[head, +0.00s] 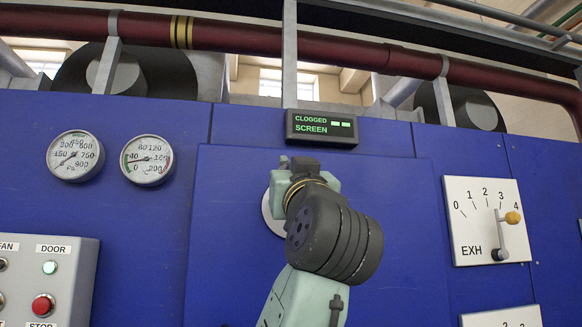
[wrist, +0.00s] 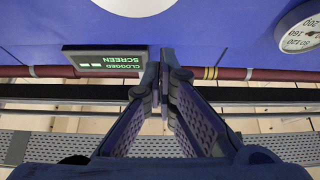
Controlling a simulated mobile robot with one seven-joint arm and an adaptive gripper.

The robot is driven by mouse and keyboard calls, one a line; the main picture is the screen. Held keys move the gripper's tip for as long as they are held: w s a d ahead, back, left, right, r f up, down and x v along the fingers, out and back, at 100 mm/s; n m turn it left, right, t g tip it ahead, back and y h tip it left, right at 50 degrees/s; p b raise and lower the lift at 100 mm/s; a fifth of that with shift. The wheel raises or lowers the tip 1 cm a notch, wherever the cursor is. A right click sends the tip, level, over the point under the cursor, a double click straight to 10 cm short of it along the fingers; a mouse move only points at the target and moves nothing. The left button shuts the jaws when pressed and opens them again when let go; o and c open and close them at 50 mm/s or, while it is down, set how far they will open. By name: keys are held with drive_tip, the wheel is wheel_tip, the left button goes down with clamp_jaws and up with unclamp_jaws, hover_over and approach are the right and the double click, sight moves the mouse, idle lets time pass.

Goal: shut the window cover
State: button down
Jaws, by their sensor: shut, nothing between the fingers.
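A pale round disc (head: 272,212) on the blue panel (head: 225,240) shows at the left edge of my wrist, mostly hidden by my arm. It may be the window cover, but I cannot tell its position. In the wrist view a pale rounded piece (wrist: 133,4) is cut off at the top edge, and may be the same part. My gripper (wrist: 163,75) is shut and empty, its fingertips together below that piece. In the head view my arm hides the fingers, and whether they touch the panel cannot be told.
A display (head: 321,128) reading "CLOGGED SCREEN" sits above my wrist. Two gauges (head: 75,155) (head: 147,160) and a button box (head: 50,280) are at left. An EXH lever plate (head: 488,220) is at right. A dark red pipe (head: 270,40) runs above.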

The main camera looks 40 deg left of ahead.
drive_tip(key=p+x, duration=0.3)
drive_tip(key=x, duration=0.3)
wheel_tip(320, 180, down, 4)
drive_tip(key=shift+w+f, duration=0.1)
drive_tip(key=shift+f, duration=0.05)
drive_tip(key=shift+f, duration=0.1)
